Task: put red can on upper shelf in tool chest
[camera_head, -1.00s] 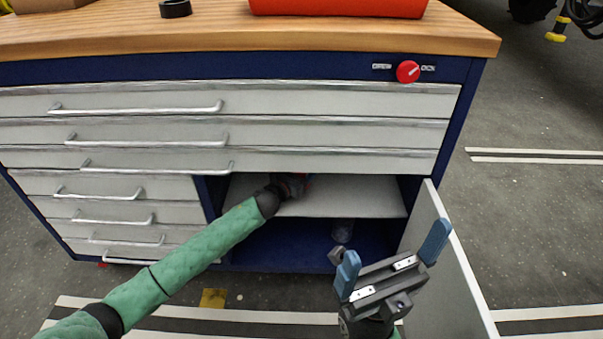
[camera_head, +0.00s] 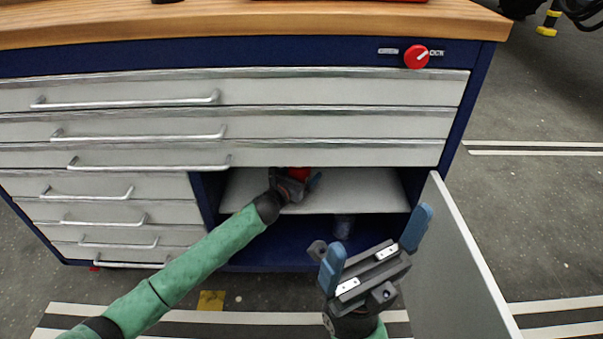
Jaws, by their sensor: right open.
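The tool chest (camera_head: 433,93) is blue with grey drawers, and its lower right compartment stands open. The red can (camera_head: 298,174) shows as a small red patch above the upper shelf (camera_head: 345,197), at my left gripper (camera_head: 308,183). My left arm reaches into the compartment from the left. I cannot tell whether the can touches the shelf. My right gripper (camera_head: 375,250) is open and empty, in front of the compartment near the door.
The open door (camera_head: 455,265) stands to the right of my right gripper. A dim can-like object (camera_head: 343,226) is on the lower level. The wooden top (camera_head: 250,24) overhangs above the drawers. The upper shelf is bare on its right side.

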